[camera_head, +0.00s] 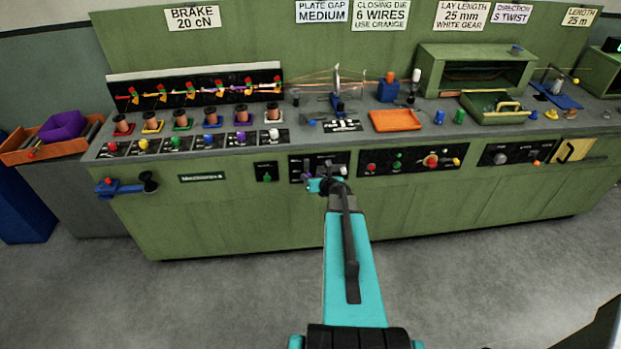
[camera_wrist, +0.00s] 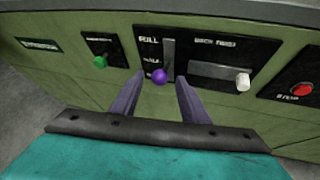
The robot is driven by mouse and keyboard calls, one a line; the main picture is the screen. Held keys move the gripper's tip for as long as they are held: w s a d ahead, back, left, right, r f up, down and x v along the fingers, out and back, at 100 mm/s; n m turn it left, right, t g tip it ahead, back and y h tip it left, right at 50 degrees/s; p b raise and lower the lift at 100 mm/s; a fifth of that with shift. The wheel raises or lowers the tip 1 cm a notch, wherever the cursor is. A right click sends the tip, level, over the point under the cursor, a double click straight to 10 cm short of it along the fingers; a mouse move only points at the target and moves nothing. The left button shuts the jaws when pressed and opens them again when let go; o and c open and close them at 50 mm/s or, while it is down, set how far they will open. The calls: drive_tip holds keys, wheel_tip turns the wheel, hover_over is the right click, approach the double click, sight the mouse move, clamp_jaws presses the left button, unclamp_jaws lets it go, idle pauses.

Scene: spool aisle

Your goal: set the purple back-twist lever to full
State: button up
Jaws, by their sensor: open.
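The purple back-twist lever shows its round knob (camera_wrist: 159,76) in the wrist view, on a black panel with a vertical slot. The knob is at the slot's lower end; a partly blurred label, perhaps FULL, is by the top. In the head view the purple knob (camera_head: 308,176) shows small at the left of my gripper (camera_head: 322,184), which hides part of the panel. In the wrist view my gripper (camera_wrist: 160,86) is open, its two fingers to the left and right of the knob. I cannot tell whether either finger touches it.
A white knob (camera_wrist: 243,81) on a horizontal slot is close to the right of my fingers. A green knob (camera_wrist: 100,61) is to the left and a red stop button (camera_wrist: 302,89) further right. The floor (camera_head: 220,290) before the green bench is clear.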

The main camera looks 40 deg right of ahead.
drive_tip(key=b+v, duration=0.2)
drive_tip(key=v, duration=0.7)
drive_tip(key=shift+s, duration=0.15)
drive_tip(key=shift+r, duration=0.15)
